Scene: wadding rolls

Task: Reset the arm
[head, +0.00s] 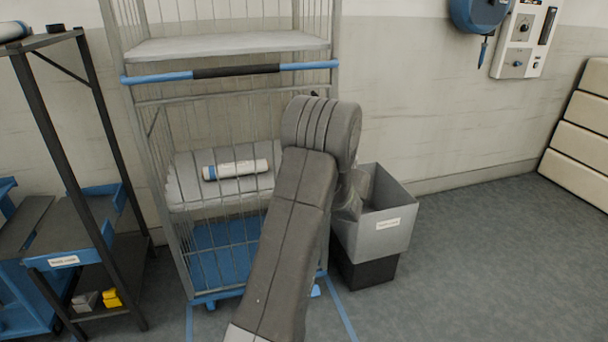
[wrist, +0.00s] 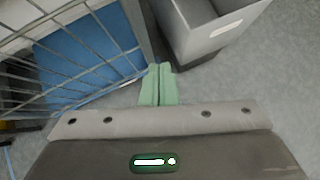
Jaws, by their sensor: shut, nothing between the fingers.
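My gripper (wrist: 159,84) shows in the wrist view with its two pale green fingers together and nothing between them. It points down beside the wire cage trolley and near the grey bin. In the head view my arm stands up in front of the trolley, and my gripper is hidden behind it. A white wadding roll with a blue end (head: 236,170) lies on the trolley's grey middle shelf (head: 190,194), apart from my gripper.
The wire trolley (head: 185,76) has a blue base (head: 222,245). A grey bin (head: 385,235) stands right of it on a dark base. A dark rack (head: 62,120) with blue trays is at the left. Floor at the right (head: 500,260) is clear.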

